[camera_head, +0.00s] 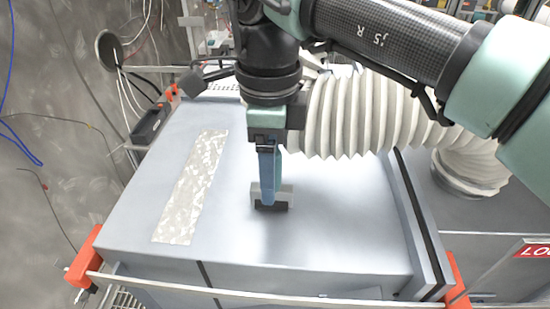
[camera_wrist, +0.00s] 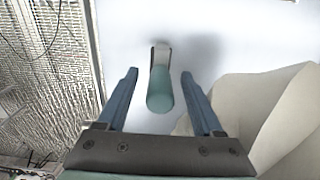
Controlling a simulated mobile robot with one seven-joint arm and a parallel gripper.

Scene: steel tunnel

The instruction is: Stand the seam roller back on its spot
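The seam roller shows in the wrist view as a teal rounded handle (camera_wrist: 160,92) with a pale bracket (camera_wrist: 161,54) at its far end. My gripper (camera_wrist: 159,74) is open, with one blue finger on each side of the handle and a visible gap on both sides. In the head view my gripper (camera_head: 267,202) points down over the grey box top. A pale grey piece with a dark lower edge (camera_head: 286,193), apparently the roller's lower part, shows behind the fingertips. The handle is hidden there by the fingers. No marked spot for the roller can be made out.
A speckled pale strip (camera_head: 191,188) lies on the grey box top (camera_head: 335,225), left of my gripper. A white ribbed hose (camera_head: 365,115) runs close on the right. Orange corner clamps (camera_head: 86,254) and a front rail edge the box. The front top is clear.

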